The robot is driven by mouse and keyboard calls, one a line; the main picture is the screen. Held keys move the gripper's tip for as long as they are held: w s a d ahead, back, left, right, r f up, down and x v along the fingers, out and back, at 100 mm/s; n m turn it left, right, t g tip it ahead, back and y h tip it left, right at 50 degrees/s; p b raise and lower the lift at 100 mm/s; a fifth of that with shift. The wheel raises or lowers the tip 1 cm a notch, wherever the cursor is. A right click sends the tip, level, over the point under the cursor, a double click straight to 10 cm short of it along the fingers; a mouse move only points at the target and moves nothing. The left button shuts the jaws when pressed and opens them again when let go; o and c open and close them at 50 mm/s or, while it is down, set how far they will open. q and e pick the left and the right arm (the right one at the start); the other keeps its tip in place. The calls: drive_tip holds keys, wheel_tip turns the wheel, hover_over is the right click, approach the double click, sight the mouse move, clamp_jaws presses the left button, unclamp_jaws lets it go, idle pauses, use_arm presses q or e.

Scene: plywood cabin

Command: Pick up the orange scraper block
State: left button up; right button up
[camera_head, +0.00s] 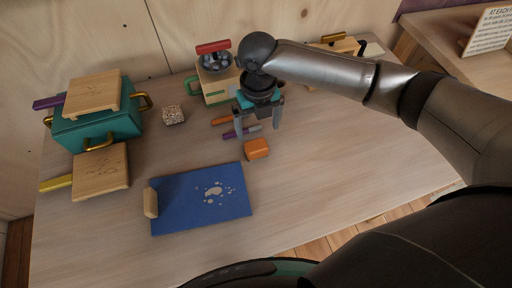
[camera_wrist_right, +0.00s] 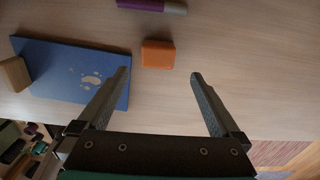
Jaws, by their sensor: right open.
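The orange scraper block (camera_head: 257,148) lies on the table, just right of the blue mat's far corner. In the right wrist view the orange block (camera_wrist_right: 158,54) sits ahead of the fingertips, roughly between their lines. My right gripper (camera_head: 258,136) is open and empty, pointing down above the table beside and behind the block. The gripper (camera_wrist_right: 160,74) also shows in the wrist view, with its fingers spread wide and apart from the block. My left gripper is not in view.
A blue mat (camera_head: 180,215) with pale spots carries a wooden block (camera_head: 151,202). A purple-handled tool (camera_head: 234,133) and an orange-handled tool (camera_head: 222,121) lie close to the gripper. A teal pot (camera_head: 120,128) and cutting boards stand left.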

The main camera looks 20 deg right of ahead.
sight(257, 145)
drive_tip(key=f+b, duration=0.1)
drive_tip(key=f, duration=0.8)
drive_tip(key=shift+a+b, duration=0.2)
drive_tip(key=shift+b, duration=0.2)
drive_tip(key=c, duration=1.3)
drive_tip(key=shift+r, duration=0.1)
wheel_tip(257, 145, up, 20)
drive_tip(key=p, duration=0.4)
